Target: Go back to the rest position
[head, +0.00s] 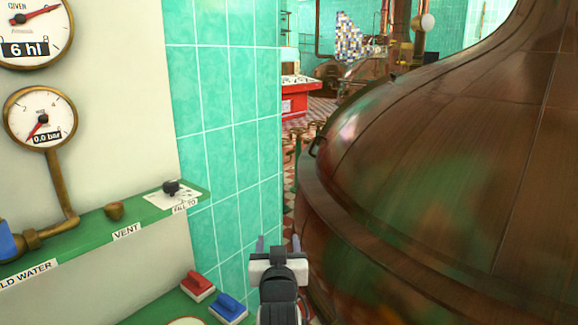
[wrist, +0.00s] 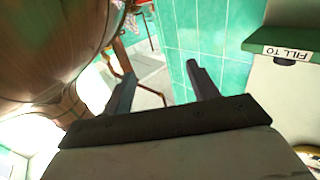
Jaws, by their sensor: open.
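My gripper (head: 278,245) is at the bottom middle of the head view, in front of the green tiled wall edge and left of the large copper kettle (head: 450,170). Its two fingers are apart with nothing between them. In the wrist view my gripper (wrist: 157,80) also shows open and empty, with the copper kettle (wrist: 45,50) at the left and the green tiles (wrist: 215,35) behind and to the right. It touches nothing that I can see.
A green ledge (head: 150,207) with a black knob (head: 171,188) and labels runs along the left wall below two gauges (head: 40,117). A red switch (head: 198,286) and a blue switch (head: 228,308) sit lower. A narrow gap lies between tiles and kettle.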

